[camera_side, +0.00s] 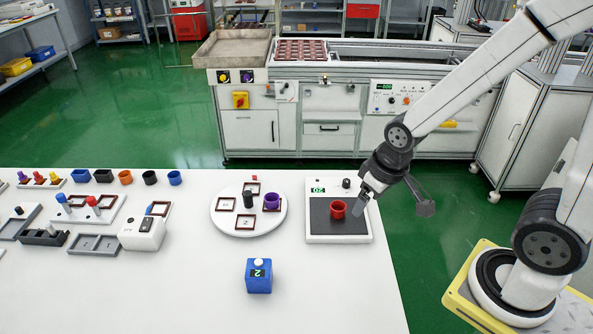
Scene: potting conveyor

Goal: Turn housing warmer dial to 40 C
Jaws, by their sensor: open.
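The housing warmer (313,226) is a white plate with a dark pad, at the right of the white table. Its small green display (318,189) seems to read 20. The black dial (346,183) stands at its back edge, right of the display. A red cup-shaped housing (338,209) sits upright on the pad. My gripper (363,203) hangs over the warmer's right side, close to the red housing and to the front right of the dial. It is open, and I see nothing in it. The gap between its fingers is hard to make out from this side.
A round white turntable (238,233) with framed spots, a black part and a purple cup stands left of the warmer. A blue box (259,277) with a white button sits in front. Racks and coloured cups fill the table's left.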

